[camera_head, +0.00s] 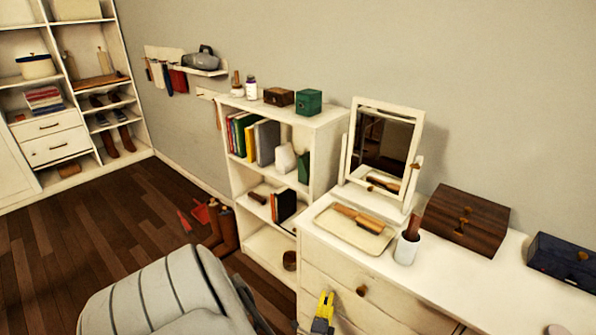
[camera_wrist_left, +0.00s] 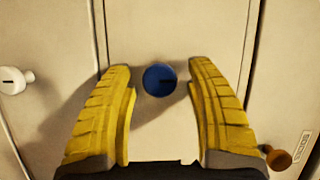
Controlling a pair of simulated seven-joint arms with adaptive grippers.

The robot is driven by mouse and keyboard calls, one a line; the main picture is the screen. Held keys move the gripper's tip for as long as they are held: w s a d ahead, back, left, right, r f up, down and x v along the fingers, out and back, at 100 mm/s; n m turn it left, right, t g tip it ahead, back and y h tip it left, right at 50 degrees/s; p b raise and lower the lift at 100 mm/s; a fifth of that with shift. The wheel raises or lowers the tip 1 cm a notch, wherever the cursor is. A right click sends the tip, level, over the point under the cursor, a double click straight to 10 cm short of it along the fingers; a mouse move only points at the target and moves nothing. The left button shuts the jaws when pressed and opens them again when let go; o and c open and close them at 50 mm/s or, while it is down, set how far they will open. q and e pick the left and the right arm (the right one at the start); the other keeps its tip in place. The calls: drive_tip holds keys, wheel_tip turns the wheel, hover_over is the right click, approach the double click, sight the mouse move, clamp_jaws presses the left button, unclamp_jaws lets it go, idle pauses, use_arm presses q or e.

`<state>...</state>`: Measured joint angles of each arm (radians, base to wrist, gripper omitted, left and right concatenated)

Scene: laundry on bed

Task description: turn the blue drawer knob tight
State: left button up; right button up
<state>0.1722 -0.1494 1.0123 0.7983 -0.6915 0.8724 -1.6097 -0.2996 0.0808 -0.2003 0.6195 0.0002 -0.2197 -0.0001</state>
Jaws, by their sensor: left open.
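The blue drawer knob (camera_wrist_left: 159,80) is round and sits on a cream drawer front in the left wrist view. My left gripper (camera_wrist_left: 160,67) is open, with one yellow finger on each side of the knob. Gaps show between the knob and both fingers, so it is not gripped. In the head view my left gripper (camera_head: 323,312) is low in the picture, at the front of the white dresser (camera_head: 385,285). I do not see the blue knob in the head view. My right gripper is not in view.
A white knob (camera_wrist_left: 14,80) is left of the blue one and a brown knob (camera_wrist_left: 278,158) lower right. On the dresser top stand a mirror (camera_head: 386,138), a tray (camera_head: 330,221), a white cup (camera_head: 406,248) and a brown box (camera_head: 467,217). A grey padded seat (camera_head: 160,300) is left of my gripper.

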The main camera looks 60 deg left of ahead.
use_arm(q)
drive_tip(key=shift+r+n+g+h, duration=0.15)
drive_tip(key=shift+n+h, duration=0.35)
drive_tip(key=shift+n, duration=0.65)
drive_tip(key=shift+f+n+g+h, duration=0.1)
drive_tip(key=shift+n+g+h, duration=0.3)
drive_tip(key=shift+n, duration=0.75)
drive_tip(key=shift+a+r+n+h, duration=0.15)
drive_tip(key=shift+n+h, duration=1.15)
drive_tip(key=shift+n, duration=0.5)
drive_tip(key=n+h, duration=0.2)
drive_tip(key=n, duration=0.1)
drive_tip(key=shift+s, duration=0.1)
drive_tip(key=n+t+h, duration=0.1)
drive_tip(key=n+h, duration=0.1)
drive_tip(key=n, duration=0.2)
drive_tip(key=shift+a+h, duration=0.1)
drive_tip(key=shift+h, duration=0.2)
drive_tip(key=s+d+r+n, duration=0.1)
drive_tip(key=s+r+n, duration=0.1)
drive_tip(key=s, duration=0.6)
drive_tip(key=s+d+r+n+t, duration=0.1)
drive_tip(key=s+r+n, duration=0.2)
drive_tip(key=s+r, duration=0.2)
drive_tip(key=shift+s, duration=1.7)
drive_tip(key=shift+o, duration=0.3)
drive_tip(key=shift+t, duration=0.35)
drive_tip(key=shift+w, duration=0.1)
drive_tip(key=shift+c, duration=0.3)
